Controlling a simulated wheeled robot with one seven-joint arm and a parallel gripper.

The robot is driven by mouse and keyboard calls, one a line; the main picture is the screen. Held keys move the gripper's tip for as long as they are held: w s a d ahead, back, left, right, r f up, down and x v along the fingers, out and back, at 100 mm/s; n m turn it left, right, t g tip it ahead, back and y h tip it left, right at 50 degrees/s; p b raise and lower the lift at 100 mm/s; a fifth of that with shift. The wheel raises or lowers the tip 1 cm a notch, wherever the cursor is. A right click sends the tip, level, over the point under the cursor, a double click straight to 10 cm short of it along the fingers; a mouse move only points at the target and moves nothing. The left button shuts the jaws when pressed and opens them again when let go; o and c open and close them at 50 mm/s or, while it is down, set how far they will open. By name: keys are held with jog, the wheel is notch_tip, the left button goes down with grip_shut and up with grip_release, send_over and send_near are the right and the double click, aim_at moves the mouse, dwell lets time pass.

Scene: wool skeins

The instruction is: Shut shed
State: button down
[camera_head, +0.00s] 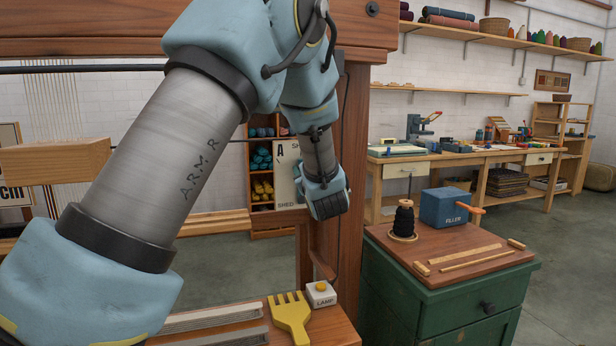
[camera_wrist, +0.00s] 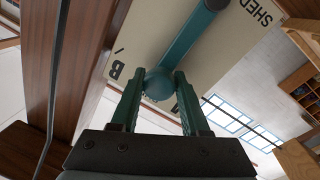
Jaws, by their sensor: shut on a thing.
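The cream shed panel (camera_head: 286,190), lettered "A" and "SHED", is fixed by the loom's wooden upright (camera_head: 340,170). In the wrist view the panel (camera_wrist: 137,42) shows "SHED" and a "B". A teal shed lever (camera_wrist: 190,42) ends in a round knob (camera_wrist: 160,84) in front of the panel. My gripper (camera_wrist: 160,90) is shut on the knob, one finger on each side. In the head view my gripper (camera_head: 328,203) is beside the panel, and my arm and gripper hide the lever. I cannot tell exactly which mark the lever points at.
A yellow comb (camera_head: 291,316) and a lamp button box (camera_head: 320,293) are on the loom's front ledge below my gripper. A green cabinet (camera_head: 450,300) stands to the right, bearing a blue filler box (camera_head: 444,207) and a black cone of yarn (camera_head: 403,221). Open floor lies behind.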

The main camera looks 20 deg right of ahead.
jog(key=shift+s+d, duration=0.1)
jog(key=shift+c, duration=2.1)
grip_release()
jog(key=b+v, duration=0.2)
jog(key=v, duration=0.8)
jog(key=shift+s, duration=0.35)
jog(key=w+a+f+m+g+p, duration=0.2)
jog(key=a+f+g, duration=0.2)
jog(key=a, duration=0.4)
jog(key=w+a+f+m+g+p, duration=0.1)
jog(key=w+a+f+g, duration=0.25)
jog(key=a, duration=0.45)
jog(key=s+a+f+g+y+p, duration=0.1)
jog(key=s+a+g, duration=0.3)
jog(key=s+a, duration=0.4)
jog(key=s+a+f+m+g+y+p, duration=0.1)
jog(key=s+a+g, duration=0.4)
jog(key=a, duration=0.9)
jog(key=s+f+y+p, duration=0.1)
jog(key=s+f+y, duration=0.1)
jog(key=s, duration=0.1)
jog(key=shift+s+f, duration=0.2)
